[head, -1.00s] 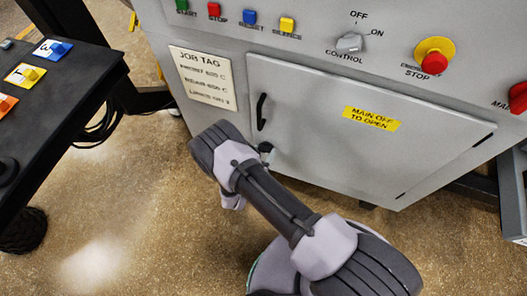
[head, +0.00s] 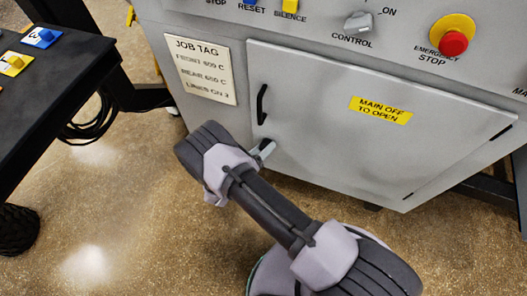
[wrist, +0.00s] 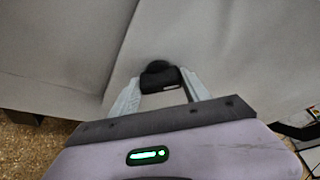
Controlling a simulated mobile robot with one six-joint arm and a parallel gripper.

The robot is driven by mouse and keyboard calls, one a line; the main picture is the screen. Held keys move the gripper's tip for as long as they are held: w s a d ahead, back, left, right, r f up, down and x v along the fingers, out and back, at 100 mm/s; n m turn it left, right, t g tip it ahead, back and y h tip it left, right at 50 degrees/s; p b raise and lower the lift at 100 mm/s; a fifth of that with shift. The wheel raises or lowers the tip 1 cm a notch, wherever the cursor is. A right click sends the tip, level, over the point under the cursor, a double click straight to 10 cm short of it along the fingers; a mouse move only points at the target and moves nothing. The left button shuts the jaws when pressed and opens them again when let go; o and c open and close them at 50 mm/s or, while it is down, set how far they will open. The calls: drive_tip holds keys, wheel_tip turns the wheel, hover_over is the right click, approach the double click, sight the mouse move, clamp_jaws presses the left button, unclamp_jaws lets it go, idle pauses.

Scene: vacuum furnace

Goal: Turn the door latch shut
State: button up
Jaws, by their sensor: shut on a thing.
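The grey cabinet door (head: 325,125) lies flat in its frame in the head view, with a black bar handle (head: 261,104) at its left edge. Below the handle, my gripper (head: 264,149) reaches the door's lower left edge, mostly hidden by my arm. In the wrist view my gripper (wrist: 162,80) has a finger on each side of a small dark latch knob (wrist: 158,68) and is shut on it. The latch stands out from the grey panel. Its exact turn angle is hard to tell, since the fingers and arm cover most of it.
Above the door are a control switch (head: 358,22) and a red emergency stop button (head: 453,43). A yellow sign (head: 381,110) is on the door and a job tag (head: 201,70) is left of it. A black table (head: 60,85) stands at the left. The floor between is clear.

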drive_tip(key=shift+a+f+n+t+h, duration=0.1)
drive_tip(key=shift+n+t+h, duration=0.3)
drive_tip(key=shift+n, duration=0.85)
drive_tip(key=shift+f+n+t+h, duration=0.15)
drive_tip(key=shift+n+h, duration=0.6)
drive_tip(key=shift+n, duration=0.55)
drive_tip(key=shift+a+f+n+t+h, duration=0.15)
drive_tip(key=shift+n+h, duration=0.4)
drive_tip(key=shift+n, duration=0.7)
drive_tip(key=shift+d, duration=0.1)
drive_tip(key=o, duration=1.4)
drive_tip(key=v, duration=1.7)
drive_tip(key=shift+a, duration=0.25)
